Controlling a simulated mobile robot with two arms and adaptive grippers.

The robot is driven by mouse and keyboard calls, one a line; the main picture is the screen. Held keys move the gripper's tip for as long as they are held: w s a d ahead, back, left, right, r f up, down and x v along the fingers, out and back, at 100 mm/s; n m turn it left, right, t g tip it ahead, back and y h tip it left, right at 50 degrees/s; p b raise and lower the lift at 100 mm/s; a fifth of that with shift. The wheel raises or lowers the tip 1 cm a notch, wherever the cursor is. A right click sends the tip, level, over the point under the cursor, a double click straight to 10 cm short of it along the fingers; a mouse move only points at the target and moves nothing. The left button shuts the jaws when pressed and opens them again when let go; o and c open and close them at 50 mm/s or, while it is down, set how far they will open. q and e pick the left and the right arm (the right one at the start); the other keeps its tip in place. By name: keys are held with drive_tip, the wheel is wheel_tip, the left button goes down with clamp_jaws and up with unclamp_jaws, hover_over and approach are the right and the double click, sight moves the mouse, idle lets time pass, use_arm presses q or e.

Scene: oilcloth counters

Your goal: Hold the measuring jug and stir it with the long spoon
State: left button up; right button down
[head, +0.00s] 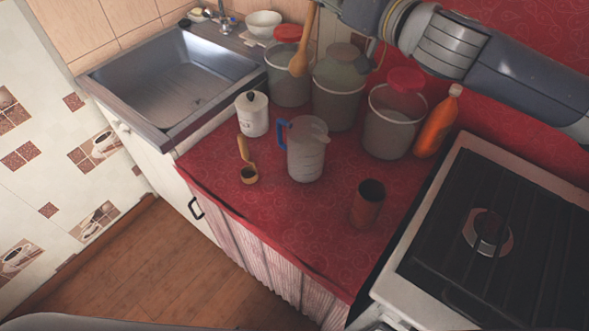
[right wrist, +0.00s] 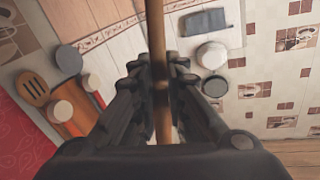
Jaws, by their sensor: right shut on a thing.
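The measuring jug (head: 308,162) is clear with a blue handle on its left side. It stands upright on the red oilcloth in the middle of the counter. The long wooden spoon (head: 299,62) hangs bowl down at the top of the head view, overlapping the containers behind the jug. Its handle (right wrist: 155,35) runs between the fingers of my right gripper (right wrist: 160,82), which is shut on it. In the head view the spoon's bowl is apart from the jug, above and behind it in the picture. My left gripper is in neither view.
A white canister (head: 252,114), a small scoop (head: 248,173) and a brown cup (head: 367,205) stand around the jug. Several lidded buckets (head: 390,125) and an orange bottle (head: 437,122) line the back. The sink (head: 165,85) is left, the stove (head: 490,235) right. Cloth in front is clear.

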sight(311, 127)
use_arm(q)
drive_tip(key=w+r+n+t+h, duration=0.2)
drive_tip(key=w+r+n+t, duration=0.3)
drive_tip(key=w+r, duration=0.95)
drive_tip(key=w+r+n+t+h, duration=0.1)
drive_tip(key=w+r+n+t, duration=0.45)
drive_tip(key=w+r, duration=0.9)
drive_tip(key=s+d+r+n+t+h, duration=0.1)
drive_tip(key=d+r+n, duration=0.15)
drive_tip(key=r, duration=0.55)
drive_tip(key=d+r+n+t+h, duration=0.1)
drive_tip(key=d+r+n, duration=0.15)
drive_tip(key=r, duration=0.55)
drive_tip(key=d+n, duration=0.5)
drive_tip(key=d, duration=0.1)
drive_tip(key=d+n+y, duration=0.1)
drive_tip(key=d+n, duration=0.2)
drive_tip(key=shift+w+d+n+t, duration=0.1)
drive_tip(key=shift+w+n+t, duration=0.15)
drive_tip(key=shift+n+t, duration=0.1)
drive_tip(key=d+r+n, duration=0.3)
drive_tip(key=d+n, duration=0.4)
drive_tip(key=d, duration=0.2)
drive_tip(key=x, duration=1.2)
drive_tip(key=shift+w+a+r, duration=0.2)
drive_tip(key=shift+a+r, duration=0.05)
